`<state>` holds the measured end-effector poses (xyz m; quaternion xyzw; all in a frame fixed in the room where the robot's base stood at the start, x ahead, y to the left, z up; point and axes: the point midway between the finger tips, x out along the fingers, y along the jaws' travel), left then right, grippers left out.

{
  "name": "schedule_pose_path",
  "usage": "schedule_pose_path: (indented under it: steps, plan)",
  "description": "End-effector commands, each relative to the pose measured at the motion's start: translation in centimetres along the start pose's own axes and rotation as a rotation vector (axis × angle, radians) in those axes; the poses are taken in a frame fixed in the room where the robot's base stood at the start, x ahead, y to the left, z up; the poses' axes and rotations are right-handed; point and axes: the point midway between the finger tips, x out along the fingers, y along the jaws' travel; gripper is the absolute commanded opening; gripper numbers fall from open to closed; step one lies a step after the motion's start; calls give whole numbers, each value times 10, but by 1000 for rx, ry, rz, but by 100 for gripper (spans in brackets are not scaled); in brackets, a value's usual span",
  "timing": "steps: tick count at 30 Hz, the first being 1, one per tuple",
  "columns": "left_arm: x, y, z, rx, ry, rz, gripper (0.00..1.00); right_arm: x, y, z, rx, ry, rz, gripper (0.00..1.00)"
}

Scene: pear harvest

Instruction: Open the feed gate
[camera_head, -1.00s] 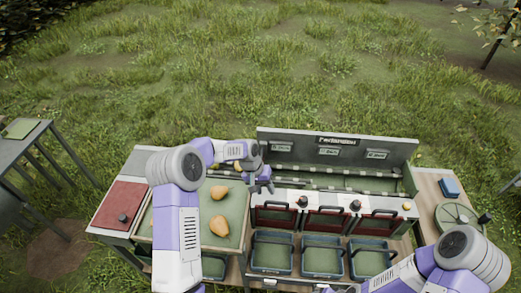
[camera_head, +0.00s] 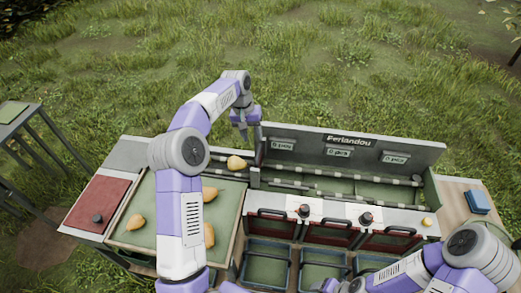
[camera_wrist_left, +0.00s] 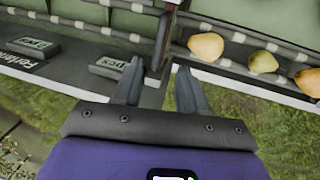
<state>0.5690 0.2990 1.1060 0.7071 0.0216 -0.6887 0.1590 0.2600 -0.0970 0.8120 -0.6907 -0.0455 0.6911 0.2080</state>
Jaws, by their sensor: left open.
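My left gripper (camera_head: 243,138) is open and empty at the back left corner of the grey sorter. In the left wrist view its two fingers (camera_wrist_left: 160,88) point at a dark upright plate (camera_wrist_left: 163,42), which looks like the feed gate. The plate stands across the channel between the pears and the labelled bins, and its near end lies roughly between the fingertips. I cannot tell whether they touch it. In the head view the plate (camera_head: 257,148) is partly hidden by the gripper. My right gripper is at the bottom edge, mostly cut off.
A pear (camera_head: 236,163) lies in the channel left of the plate. More pears (camera_head: 137,222) lie on the green tray (camera_head: 165,205). The sorter's back panel (camera_head: 350,150) carries count displays. Black-handled red doors (camera_head: 330,232) are in front, with blue-rimmed crates (camera_head: 267,268) below.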

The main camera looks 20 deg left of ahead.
Motion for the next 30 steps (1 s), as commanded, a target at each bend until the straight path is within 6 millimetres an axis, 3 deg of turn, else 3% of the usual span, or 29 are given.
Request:
schedule_pose_path:
  steps: [18, 29, 30]
  plan:
    - [76, -1, 1, 0, -2, 0, 42, 12, 4, -1, 0, 1, 0, 65]
    - [82, -1, 0, 0, 0, 0, 42, 13, 5, -1, 0, 1, 0, 65]
    - [82, -1, 0, 0, 0, 0, 38, 13, 5, -1, 0, 1, 0, 65]
